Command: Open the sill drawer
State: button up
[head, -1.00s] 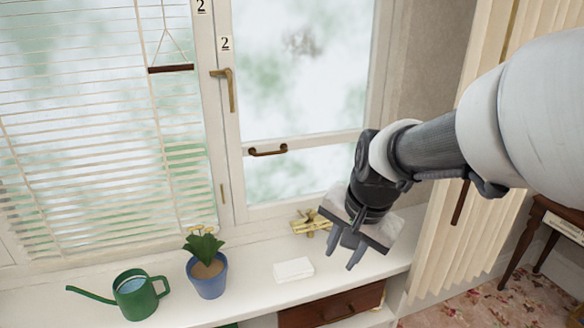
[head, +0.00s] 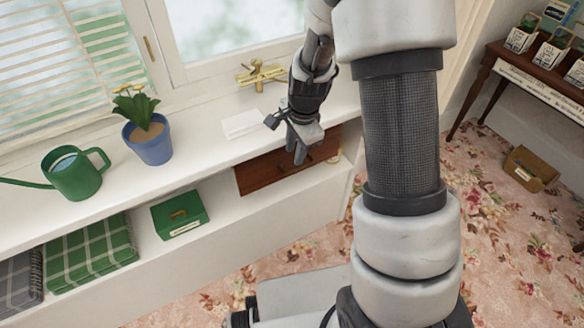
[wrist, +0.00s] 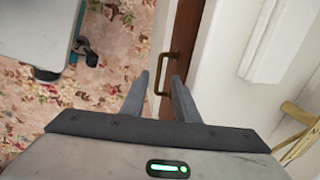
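The sill drawer (head: 262,176) has a reddish-brown wooden front under the white window sill. It looks shut, and my gripper and arm cover part of it in the head view. In the wrist view the drawer front (wrist: 186,35) shows with its brass bar handle (wrist: 161,73). My gripper (head: 285,140) points down in front of the drawer at the sill's edge. In the wrist view my gripper (wrist: 158,80) has its two fingers apart, with the handle in line with the gap near the fingertips. Nothing is held. Whether a finger touches the handle I cannot tell.
A green box (head: 180,216) sits on the shelf below. A side table (head: 530,85) stands right on flowered carpet.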

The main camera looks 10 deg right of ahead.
aim_at(291, 171)
jog(key=f, duration=0.2)
jog(key=w+f+b, duration=0.1)
jog(key=f, duration=0.5)
jog(key=shift+w+a+f+b, duration=0.1)
jog(key=shift+w+a+b, duration=0.15)
jog(key=shift+w+b, duration=0.1)
jog(key=shift+s, duration=0.1)
grip_shut()
